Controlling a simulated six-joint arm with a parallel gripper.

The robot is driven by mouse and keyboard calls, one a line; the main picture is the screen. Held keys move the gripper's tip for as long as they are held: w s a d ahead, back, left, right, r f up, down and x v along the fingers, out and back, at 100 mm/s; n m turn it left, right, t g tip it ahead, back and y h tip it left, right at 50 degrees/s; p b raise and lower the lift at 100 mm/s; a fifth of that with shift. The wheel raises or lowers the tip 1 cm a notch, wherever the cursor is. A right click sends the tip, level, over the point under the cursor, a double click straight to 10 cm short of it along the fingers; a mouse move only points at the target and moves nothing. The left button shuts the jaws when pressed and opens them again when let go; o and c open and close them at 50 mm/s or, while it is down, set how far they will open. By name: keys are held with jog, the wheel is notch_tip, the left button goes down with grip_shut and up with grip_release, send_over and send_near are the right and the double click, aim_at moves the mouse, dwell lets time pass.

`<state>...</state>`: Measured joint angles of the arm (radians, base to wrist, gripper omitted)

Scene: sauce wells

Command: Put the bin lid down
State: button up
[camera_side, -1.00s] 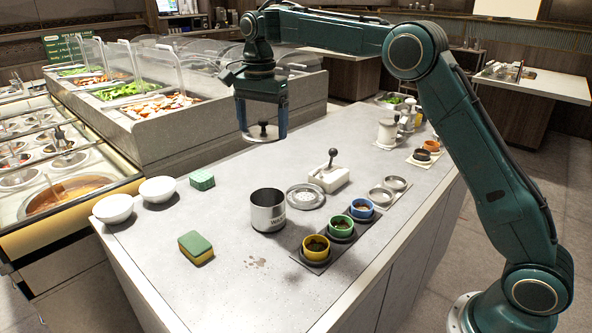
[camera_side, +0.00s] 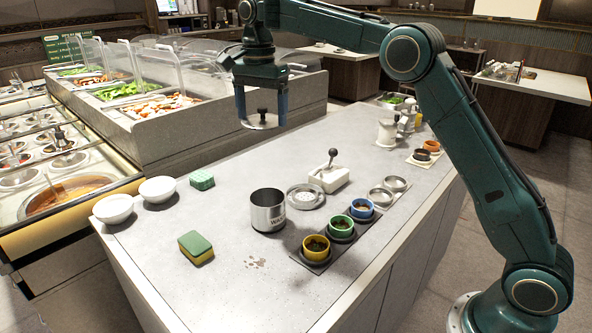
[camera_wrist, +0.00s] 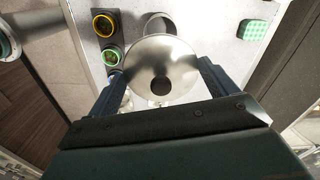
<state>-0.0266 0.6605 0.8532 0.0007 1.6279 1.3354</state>
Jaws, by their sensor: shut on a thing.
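The bin lid (camera_side: 259,122) is a round metal disc with a dark knob, held in the air by my gripper (camera_side: 262,112). In the wrist view the lid (camera_wrist: 152,55) sits between the two blue fingers of my gripper (camera_wrist: 160,88), which are shut on it. The lid hangs high over the counter, clear of everything below. The bin (camera_side: 268,212) is an open metal cylinder with dark lettering, standing on the counter. In the wrist view the lid hides most of the bin (camera_wrist: 160,22).
A perforated metal plate (camera_side: 305,197) lies right of the bin, near a white block with a black-knobbed lever (camera_side: 330,177). Yellow, green and blue cups stand on a dark strip (camera_side: 317,267). Two sponges (camera_side: 196,247) and white bowls (camera_side: 113,209) are left.

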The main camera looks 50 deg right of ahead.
jog(key=shift+a, duration=0.1)
send_over(232, 240)
notch_tip(232, 240, down, 8)
notch_tip(232, 240, down, 16)
dwell(0.6)
jog(key=shift+f, duration=2.1)
jog(key=shift+f, duration=0.1)
jog(key=o, duration=0.8)
